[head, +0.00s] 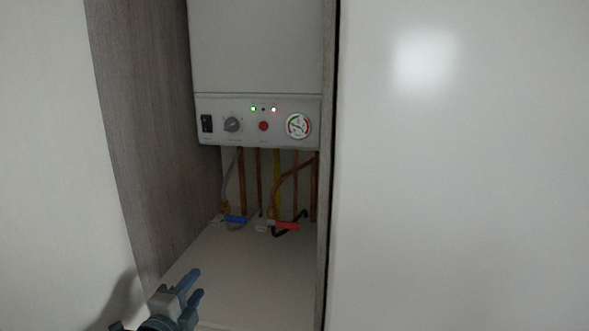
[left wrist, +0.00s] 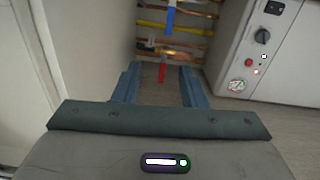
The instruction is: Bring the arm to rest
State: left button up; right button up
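My left gripper (head: 192,285) is low in the head view, in front of the cupboard opening with the boiler. Its two blue fingers point up and to the right. In the left wrist view the fingers of my left gripper (left wrist: 157,88) stand apart with nothing between them. Pipes and valve handles show beyond the fingertips, apart from them. My right gripper is in neither view.
A white boiler (head: 257,70) hangs in the cupboard, with a knob, lights and a gauge (head: 298,126). Below are copper pipes, a blue handle (head: 235,219) and a red handle (head: 287,225). A grey wooden panel (head: 150,110) stands left, a white panel (head: 460,190) right. The cupboard floor (head: 250,265) is mostly bare.

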pick_arm(q)
jog(key=s+a+f+n+g+y, duration=0.1)
jog(key=s+f+n+g, duration=0.3)
jog(key=f, duration=0.4)
jog(key=s+a+f+n+g+y, duration=0.1)
jog(key=s+f+n+g, duration=0.1)
jog(key=s+f+n, duration=0.4)
jog(key=s+a+f+n+g+y, duration=0.15)
jog(key=s+f+n+g, duration=0.35)
jog(key=s, duration=0.6)
jog(key=s+a+f+n+g+y, duration=0.1)
jog(key=s+a+f+n+g, duration=0.25)
jog(key=s+f, duration=0.55)
jog(key=s+f+x, duration=0.1)
jog(key=s+x, duration=0.2)
jog(key=x, duration=0.9)
jog(key=s+d+x, duration=0.1)
jog(key=s+x, duration=0.2)
jog(key=x, duration=0.9)
jog(key=s+f, duration=0.8)
jog(key=f, duration=0.2)
jog(key=s+a+f+g, duration=0.1)
jog(key=s+f, duration=0.7)
jog(key=f, duration=0.3)
jog(key=shift+a+n, duration=0.3)
jog(key=shift+n, duration=0.15)
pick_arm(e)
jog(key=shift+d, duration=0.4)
